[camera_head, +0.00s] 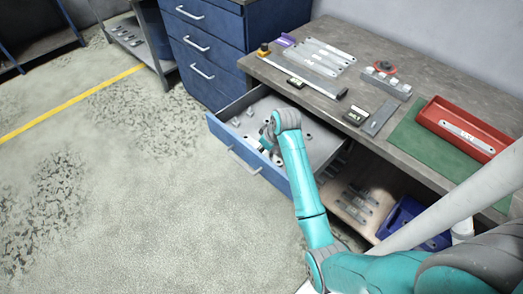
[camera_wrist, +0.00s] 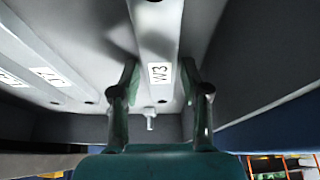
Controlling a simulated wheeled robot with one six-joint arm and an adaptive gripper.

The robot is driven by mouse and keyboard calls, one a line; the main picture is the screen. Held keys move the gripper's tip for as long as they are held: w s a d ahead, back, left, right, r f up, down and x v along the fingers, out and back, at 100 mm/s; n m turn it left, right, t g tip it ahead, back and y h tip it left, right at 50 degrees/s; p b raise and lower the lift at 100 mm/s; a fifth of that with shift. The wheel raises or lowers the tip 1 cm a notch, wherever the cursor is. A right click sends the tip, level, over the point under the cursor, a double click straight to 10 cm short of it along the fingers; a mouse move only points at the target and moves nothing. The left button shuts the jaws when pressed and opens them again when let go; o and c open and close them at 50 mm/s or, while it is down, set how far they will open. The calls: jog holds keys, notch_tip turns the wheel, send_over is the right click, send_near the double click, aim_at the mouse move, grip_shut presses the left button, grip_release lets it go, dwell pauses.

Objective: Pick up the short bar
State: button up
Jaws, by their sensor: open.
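In the wrist view, a grey bar (camera_wrist: 157,35) with a white label reading W3 lies lengthwise between the fingers of my gripper (camera_wrist: 158,78). The fingers stand open, one on each side of the bar. I cannot tell whether either finger touches it. A second labelled grey piece (camera_wrist: 30,55) lies to the left. In the head view, my gripper (camera_head: 267,142) is inside the open drawer (camera_head: 240,150), and my arm hides part of the drawer's contents. Which piece is the short bar cannot be read from the head view.
The worktop (camera_head: 340,110) above the drawer holds several flat bars (camera_head: 318,57), a block with pegs (camera_head: 386,82) and a red tray (camera_head: 465,121) with a bar. More bars (camera_head: 357,198) lie on the shelf below. Drawer walls stand close around my gripper. The floor to the left is clear.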

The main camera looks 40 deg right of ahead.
grip_shut()
